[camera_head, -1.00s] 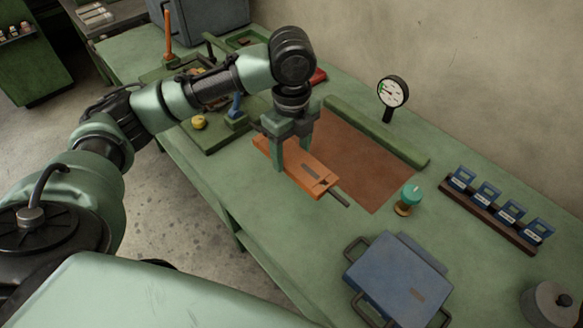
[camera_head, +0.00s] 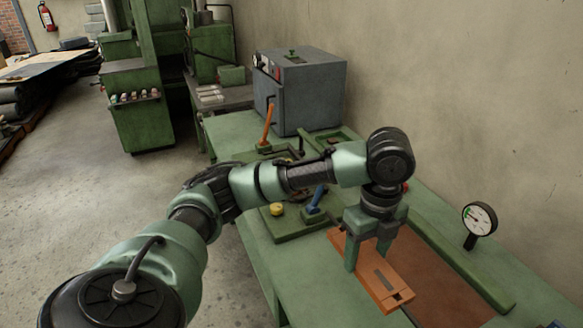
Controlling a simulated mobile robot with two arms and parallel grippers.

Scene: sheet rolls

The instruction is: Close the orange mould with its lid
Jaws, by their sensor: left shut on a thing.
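A flat orange piece of the mould (camera_head: 392,293) with a dark slot in its top is at the lower right, at the edge of a brown mat (camera_head: 440,283) on the green bench. I cannot tell whether it is the lid, the lower half or both together. My left gripper (camera_head: 368,258) points down and is shut on this orange piece, one finger on each side. Whether the piece touches the bench is unclear. My right gripper is not in view.
A round dial gauge (camera_head: 480,219) stands behind a long green bar (camera_head: 455,255). A green tray (camera_head: 292,228) with a yellow knob (camera_head: 277,209) and a blue lever (camera_head: 317,198) is left of the gripper. A grey cabinet (camera_head: 311,92) stands farther back, near an orange lever (camera_head: 267,124).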

